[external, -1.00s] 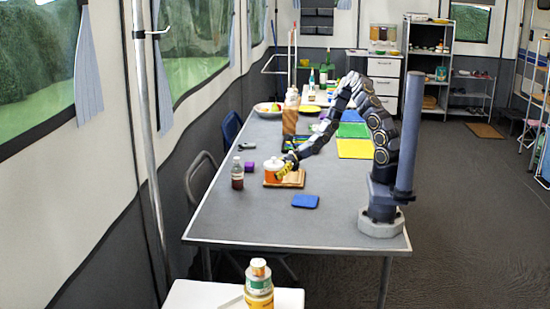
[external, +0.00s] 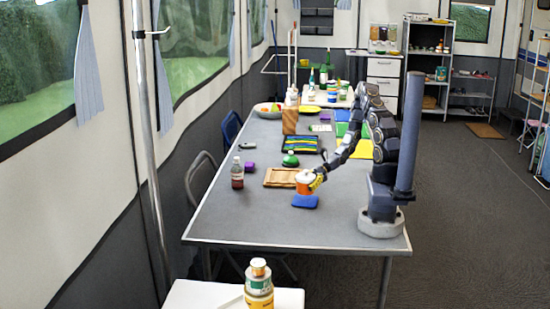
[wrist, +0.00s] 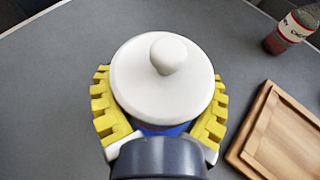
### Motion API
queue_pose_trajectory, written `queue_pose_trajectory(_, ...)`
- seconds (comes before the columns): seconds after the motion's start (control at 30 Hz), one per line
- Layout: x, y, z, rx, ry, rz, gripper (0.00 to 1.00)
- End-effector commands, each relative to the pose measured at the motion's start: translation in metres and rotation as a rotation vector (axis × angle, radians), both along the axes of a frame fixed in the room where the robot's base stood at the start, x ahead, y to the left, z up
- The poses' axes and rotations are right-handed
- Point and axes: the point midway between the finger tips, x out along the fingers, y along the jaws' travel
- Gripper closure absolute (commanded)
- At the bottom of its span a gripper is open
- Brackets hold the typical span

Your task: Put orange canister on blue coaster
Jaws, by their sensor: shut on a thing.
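The orange canister (external: 305,180) has a white lid and an orange body. In the wrist view its round white lid (wrist: 162,82) with a knob sits between my yellow fingers. My gripper (external: 314,183) is shut on the canister from the right side and holds it upright. The blue coaster (external: 304,201) lies flat on the grey table, directly below the canister in the external view. A bit of blue (wrist: 165,130) shows under the lid in the wrist view. Whether the canister touches the coaster or is slightly above it, I cannot tell.
A bottle of dark red liquid (external: 237,174) stands further left. A green-domed object (external: 290,159) and a striped tray (external: 301,144) are behind. The table's front is clear.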

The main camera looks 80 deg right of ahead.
Motion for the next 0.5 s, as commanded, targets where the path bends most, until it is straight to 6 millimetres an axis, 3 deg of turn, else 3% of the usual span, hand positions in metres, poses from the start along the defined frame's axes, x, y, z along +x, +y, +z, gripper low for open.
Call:
queue_pose_trajectory(0.23,0.000,0.001,-0.031,0.002,0.001,0.002,0.62)
queue_pose_trajectory(0.5,0.000,0.000,-0.034,-0.001,-0.001,0.001,0.62)
